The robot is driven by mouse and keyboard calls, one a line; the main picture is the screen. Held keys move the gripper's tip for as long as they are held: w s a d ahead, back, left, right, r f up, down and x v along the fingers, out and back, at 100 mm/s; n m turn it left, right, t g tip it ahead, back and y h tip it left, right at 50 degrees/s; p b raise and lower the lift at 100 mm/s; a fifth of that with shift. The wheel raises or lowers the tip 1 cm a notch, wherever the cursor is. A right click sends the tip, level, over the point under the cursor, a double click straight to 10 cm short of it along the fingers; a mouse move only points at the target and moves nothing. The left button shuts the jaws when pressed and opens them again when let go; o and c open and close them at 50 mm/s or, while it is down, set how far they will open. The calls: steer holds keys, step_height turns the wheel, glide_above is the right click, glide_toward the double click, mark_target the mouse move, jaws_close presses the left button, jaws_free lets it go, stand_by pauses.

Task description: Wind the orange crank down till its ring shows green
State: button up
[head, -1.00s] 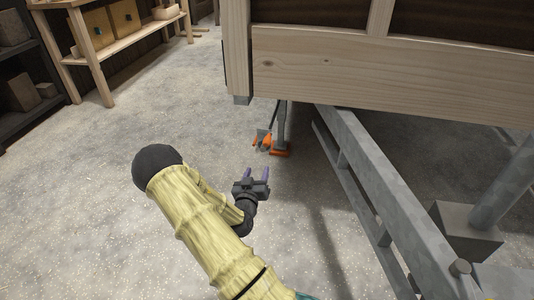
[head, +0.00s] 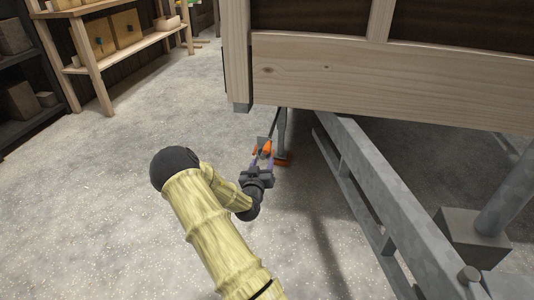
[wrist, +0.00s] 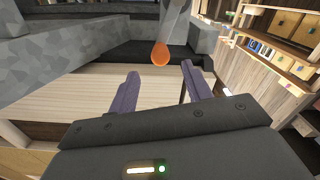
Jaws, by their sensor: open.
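The orange crank (head: 266,149) is at the foot of a grey support leg under the trailer corner in the head view. In the wrist view an orange rounded crank end (wrist: 160,55) shows beyond and between my two purple fingers. My gripper (head: 262,163) is open, with its fingers just short of the crank in the head view. The wrist view shows my gripper (wrist: 158,88) with nothing between its fingertips. The ring and its colour cannot be made out.
The wooden trailer body (head: 400,80) overhangs the leg. A grey metal frame beam (head: 375,200) runs along the right. A wooden shelf with boxes (head: 118,40) stands at the back left. The floor (head: 120,190) on the left is clear.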

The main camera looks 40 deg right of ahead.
mark_target(266, 153)
steer(key=b+x, duration=0.2)
steer(key=x, duration=0.7)
steer(key=shift+b, duration=0.35)
steer(key=shift+c, duration=0.3)
jaws_close()
